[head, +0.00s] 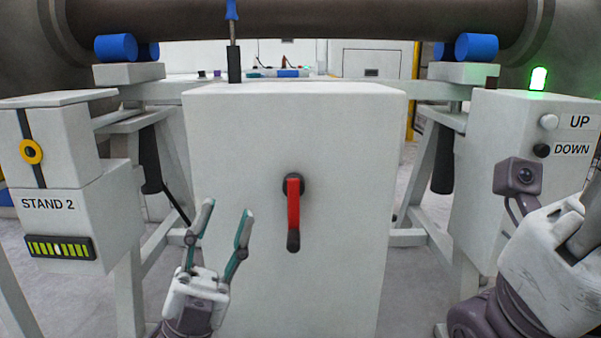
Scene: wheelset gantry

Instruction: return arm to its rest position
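My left gripper (228,208) is raised in front of the lower left part of the white cabinet, its two grey-and-teal fingers spread apart with nothing between them. It is left of the red lever (293,203) on the cabinet front and apart from it in the picture. The lever hangs straight down from a dark round hub and has a black tip. My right arm (545,245) is at the lower right, in front of the UP/DOWN box, with its grey camera block showing. Its fingers do not show.
The white cabinet (240,150) fills the middle. The STAND 2 box (60,195) is at left, and the UP/DOWN box (485,140) with a lit green lamp (538,78) is at right. A blue-handled tool (232,40) stands in a black holder. A dark axle crosses the top.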

